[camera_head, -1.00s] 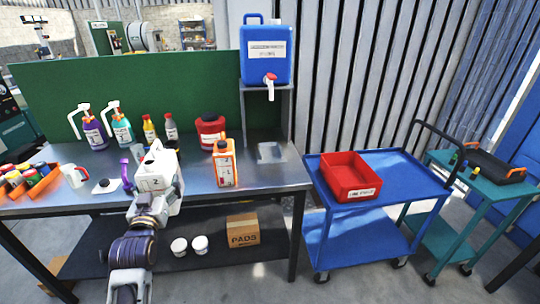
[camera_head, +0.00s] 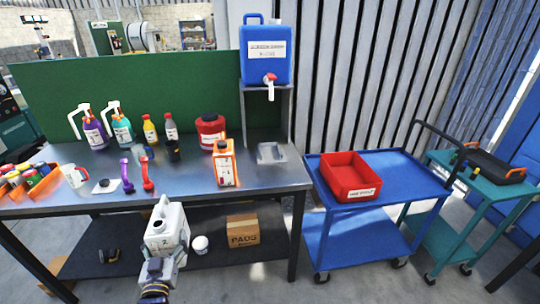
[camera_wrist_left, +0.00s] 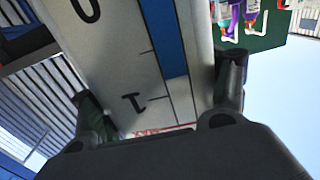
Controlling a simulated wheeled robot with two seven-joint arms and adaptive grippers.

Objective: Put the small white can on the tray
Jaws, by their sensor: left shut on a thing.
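A small white can (camera_head: 166,238) with a spout on top and a label on its front is held in front of the workbench, below the benchtop edge. My left gripper (camera_head: 161,262) is shut on it from the near side. In the left wrist view the can's white side (camera_wrist_left: 110,50) with a blue strip and scale marks fills the middle. The left gripper's fingers (camera_wrist_left: 165,105) lie along both sides of it. A small shallow metal tray (camera_head: 270,153) sits on the bench at the back right, under the blue dispenser's tap. My right gripper is not in view.
An orange can (camera_head: 224,164) stands on the bench left of the tray. Purple and red funnels (camera_head: 147,176) and bottles stand further left. A blue dispenser (camera_head: 266,55) is on a stand above the tray. A red bin (camera_head: 350,194) sits on the blue cart (camera_head: 405,180).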

